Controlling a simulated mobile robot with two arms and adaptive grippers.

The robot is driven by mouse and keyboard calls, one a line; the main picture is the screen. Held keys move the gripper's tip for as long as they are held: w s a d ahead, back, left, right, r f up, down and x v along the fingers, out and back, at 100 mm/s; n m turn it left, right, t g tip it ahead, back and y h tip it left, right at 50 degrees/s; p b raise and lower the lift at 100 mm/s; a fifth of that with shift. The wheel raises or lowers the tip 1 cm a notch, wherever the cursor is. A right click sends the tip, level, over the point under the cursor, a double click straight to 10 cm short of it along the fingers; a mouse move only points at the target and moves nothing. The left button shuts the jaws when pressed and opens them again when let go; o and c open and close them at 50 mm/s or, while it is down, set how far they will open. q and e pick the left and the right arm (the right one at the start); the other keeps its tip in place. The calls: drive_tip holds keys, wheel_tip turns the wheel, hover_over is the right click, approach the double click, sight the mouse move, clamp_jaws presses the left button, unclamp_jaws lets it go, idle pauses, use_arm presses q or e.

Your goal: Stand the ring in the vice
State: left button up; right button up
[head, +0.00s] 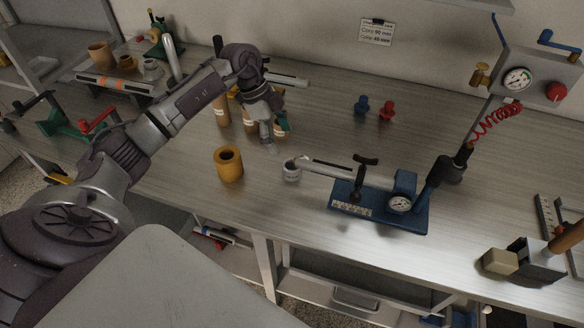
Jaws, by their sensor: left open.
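A short, thick orange-yellow ring-like tube (229,164) stands upright on the bench, open end up. A smaller pale grey ring-like piece (291,172) stands to its right, by the end of a light bar; I cannot tell which is the ring. A blue fixture (408,213) with a dial, a scale and a black T-handle sits right of them. A green device (62,122) with a red handle stands at far left; I cannot tell which is the vice. My left gripper (274,138) is open above the bench, behind the two ring-like pieces, partly hiding brown tubes. My right gripper is not in view.
Brown labelled tubes (221,112) stand by my left gripper. Blue (361,105) and red (388,110) pegs stand at the back. A gauge panel (518,80) with a red coiled hose is at right. The bench front between the orange tube and blue fixture is mostly clear.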

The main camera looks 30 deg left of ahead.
use_arm(q)
hover_over(291, 165)
drive_tip(key=s, duration=0.2)
drive_tip(key=f, duration=0.4)
drive_tip(key=shift+w+a+f+p, duration=0.2)
drive_tip(key=shift+w+a+p, duration=0.05)
drive_tip(key=shift+p, duration=0.05)
drive_tip(key=x, duration=0.1)
drive_tip(key=p+x, duration=0.1)
drive_tip(key=x, duration=0.3)
drive_tip(key=shift+s+p, duration=0.3)
drive_tip(key=shift+p, duration=0.05)
drive_tip(key=shift+w+f, duration=0.1)
drive_tip(key=shift+f, duration=0.15)
drive_tip(key=c, duration=1.3)
drive_tip(key=shift+c, duration=0.2)
drive_tip(key=shift+a+r, duration=0.1)
drive_tip(key=shift+r, duration=0.1)
